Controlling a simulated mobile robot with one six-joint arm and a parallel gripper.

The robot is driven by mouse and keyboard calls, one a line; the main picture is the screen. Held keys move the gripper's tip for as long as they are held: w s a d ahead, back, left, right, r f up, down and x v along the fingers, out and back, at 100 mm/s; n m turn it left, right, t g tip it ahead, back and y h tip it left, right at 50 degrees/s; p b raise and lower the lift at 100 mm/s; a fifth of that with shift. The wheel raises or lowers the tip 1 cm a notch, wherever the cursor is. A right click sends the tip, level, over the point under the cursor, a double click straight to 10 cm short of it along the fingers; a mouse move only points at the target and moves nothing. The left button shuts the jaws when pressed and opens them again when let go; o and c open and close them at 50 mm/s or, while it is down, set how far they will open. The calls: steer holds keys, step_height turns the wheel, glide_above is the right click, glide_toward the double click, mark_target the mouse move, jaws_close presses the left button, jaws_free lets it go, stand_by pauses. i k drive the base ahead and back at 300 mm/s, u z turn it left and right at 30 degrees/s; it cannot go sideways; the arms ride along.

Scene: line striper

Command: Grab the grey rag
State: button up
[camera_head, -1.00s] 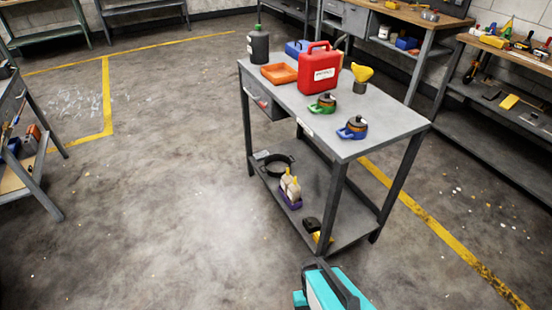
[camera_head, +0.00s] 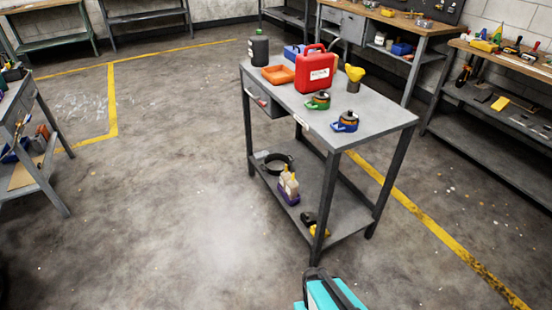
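I cannot make out a grey rag in this view. A grey metal table (camera_head: 376,116) with a lower shelf stands in the middle, and no rag can be told on its top or shelf. My gripper is not clearly in view. A teal and black object (camera_head: 330,292) is cut off by the bottom edge; I cannot tell what it is.
The table top holds a red canister (camera_head: 316,72), an orange tray (camera_head: 279,75), a dark bottle (camera_head: 258,47) and a yellow funnel (camera_head: 354,73). Workbenches line the back and right. The floor (camera_head: 150,230) at left front is clear.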

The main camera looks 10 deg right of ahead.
mark_target(261, 155)
steer(key=z, duration=0.05)
steer(key=k, duration=0.45)
steer(key=u, duration=0.05)
steer(key=i, duration=0.9)
steer(key=z, duration=0.85)
